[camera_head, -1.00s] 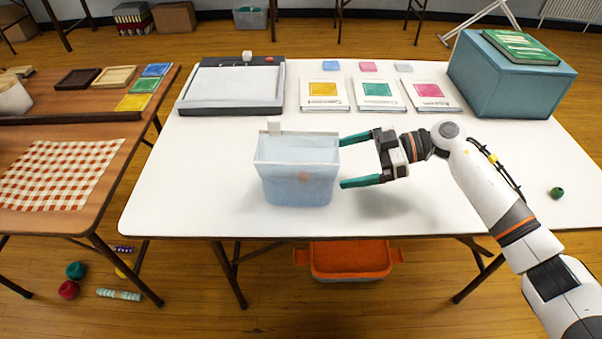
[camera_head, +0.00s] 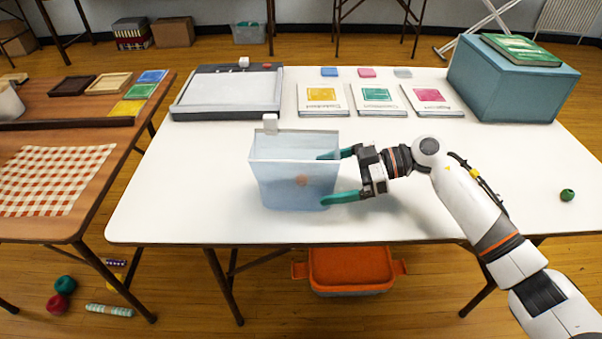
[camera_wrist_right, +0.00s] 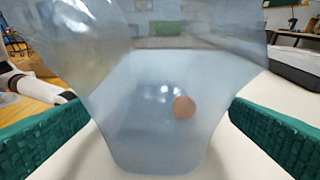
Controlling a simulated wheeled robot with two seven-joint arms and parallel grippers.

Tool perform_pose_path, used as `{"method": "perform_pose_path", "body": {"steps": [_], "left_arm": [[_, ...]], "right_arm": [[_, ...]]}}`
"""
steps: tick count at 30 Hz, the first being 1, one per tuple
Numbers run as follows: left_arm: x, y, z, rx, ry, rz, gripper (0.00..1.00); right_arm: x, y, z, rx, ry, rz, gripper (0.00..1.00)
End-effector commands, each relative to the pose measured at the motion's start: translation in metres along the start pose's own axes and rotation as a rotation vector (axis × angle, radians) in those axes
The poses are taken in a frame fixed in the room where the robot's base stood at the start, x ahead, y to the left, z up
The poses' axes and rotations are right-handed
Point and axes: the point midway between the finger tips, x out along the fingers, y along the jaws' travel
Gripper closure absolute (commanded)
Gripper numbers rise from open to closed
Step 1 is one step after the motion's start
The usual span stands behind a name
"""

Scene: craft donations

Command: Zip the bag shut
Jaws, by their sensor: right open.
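The bag (camera_head: 275,188) is translucent pale blue and stands upright near the front of the white table. A small white block, likely its zip slider (camera_head: 270,123), sits at the top left of its rim. A small brownish round item shows through the bag's wall, clearer in the right wrist view (camera_wrist_right: 184,107). My right gripper (camera_head: 322,178) is open at the bag's right edge, one green finger on the far side and one on the near side. In the right wrist view the bag (camera_wrist_right: 150,140) stands between the spread fingers. My left gripper is out of view.
A grey paper trimmer (camera_head: 228,92), several booklets (camera_head: 375,98) and a teal box (camera_head: 512,85) stand along the back of the white table (camera_head: 170,200). A green ball (camera_head: 567,195) lies at right. An orange bin (camera_head: 350,268) is under the table.

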Motion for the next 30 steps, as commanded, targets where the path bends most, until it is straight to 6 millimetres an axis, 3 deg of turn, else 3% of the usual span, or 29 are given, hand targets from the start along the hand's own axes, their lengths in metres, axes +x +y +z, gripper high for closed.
{"method": "perform_pose_path", "body": {"steps": [10, 24, 30], "left_arm": [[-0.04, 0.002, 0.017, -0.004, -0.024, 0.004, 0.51], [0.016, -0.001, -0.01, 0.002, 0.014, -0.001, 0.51], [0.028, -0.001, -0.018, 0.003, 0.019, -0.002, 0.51]], "right_arm": [[0.026, 0.0, -0.001, -0.001, 0.0, 0.001, 0.0], [0.054, 0.0, 0.002, 0.001, 0.0, 0.001, 0.0], [0.062, 0.0, 0.001, 0.0, 0.0, 0.0, 0.0]]}}
